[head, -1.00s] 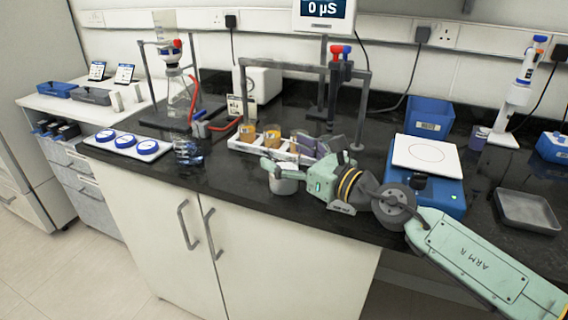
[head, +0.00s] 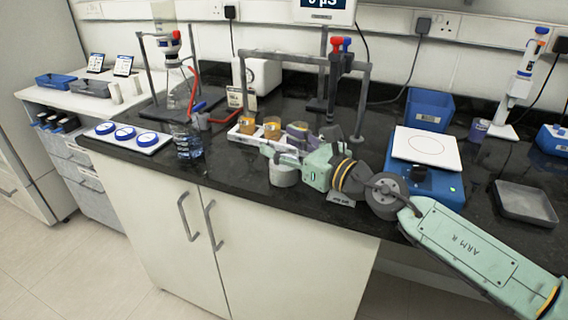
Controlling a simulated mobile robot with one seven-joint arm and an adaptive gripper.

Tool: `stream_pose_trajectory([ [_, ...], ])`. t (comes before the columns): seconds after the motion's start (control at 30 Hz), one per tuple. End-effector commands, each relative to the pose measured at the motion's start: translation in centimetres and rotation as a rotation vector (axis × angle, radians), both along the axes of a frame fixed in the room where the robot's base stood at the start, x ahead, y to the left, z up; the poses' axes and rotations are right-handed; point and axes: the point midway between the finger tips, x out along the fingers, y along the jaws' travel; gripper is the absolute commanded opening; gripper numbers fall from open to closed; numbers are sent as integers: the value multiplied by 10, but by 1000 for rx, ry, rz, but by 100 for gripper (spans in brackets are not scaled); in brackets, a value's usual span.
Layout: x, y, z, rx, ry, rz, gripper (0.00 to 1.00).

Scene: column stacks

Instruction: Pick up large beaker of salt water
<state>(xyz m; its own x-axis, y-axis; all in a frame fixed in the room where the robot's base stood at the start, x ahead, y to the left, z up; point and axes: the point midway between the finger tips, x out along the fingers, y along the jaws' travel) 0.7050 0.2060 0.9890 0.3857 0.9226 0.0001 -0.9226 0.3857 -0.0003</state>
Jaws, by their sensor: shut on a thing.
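The beaker looks upright. My gripper covers its rim, so its contents and any marking cannot be read. I cannot tell whether its base touches the bench.
Behind my gripper is a white rack (head: 247,137) with several small vessels, under a grey probe stand (head: 366,90). Clear glassware with bluish contents (head: 188,146) stands left. The bench between it and the beaker is partly clear.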

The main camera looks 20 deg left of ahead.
Motion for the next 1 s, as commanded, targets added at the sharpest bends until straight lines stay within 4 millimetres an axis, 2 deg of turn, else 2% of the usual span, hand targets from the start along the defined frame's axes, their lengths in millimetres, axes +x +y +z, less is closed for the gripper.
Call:
stream_pose_trajectory([
  [0.27, 0, 0, 0, 0, 0, 0, 19],
  [0.63, 0, 0, 4, 1, -1, -1, 19],
  [1.0, 0, 0, 31, 0, -3, 0, 19],
])
